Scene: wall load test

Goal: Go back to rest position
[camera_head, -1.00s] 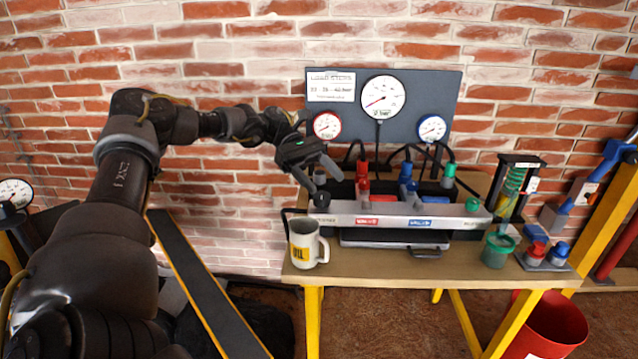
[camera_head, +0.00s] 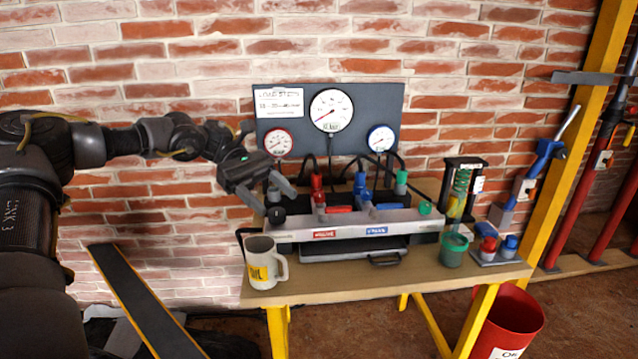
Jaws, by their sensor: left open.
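My left gripper (camera_head: 277,199) is at the left end of the test bench, in front of the dark gauge panel and close to the manifold's left end. Its two fingers are apart and point down to the right. I see nothing between them, but I cannot tell whether they touch the fitting behind. My left arm comes in from the left edge. The manifold (camera_head: 345,229) is a grey bar with a red and a blue label, and red, blue and green valves stand on it. My right gripper is not in view.
The wooden table (camera_head: 340,288) on yellow legs carries an OIL mug (camera_head: 262,263), a green cup (camera_head: 453,249) and a spring device (camera_head: 461,190). The gauge panel (camera_head: 360,108) stands behind. A red bin (camera_head: 506,318) stands at lower right, with a yellow post (camera_head: 572,165) beyond.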

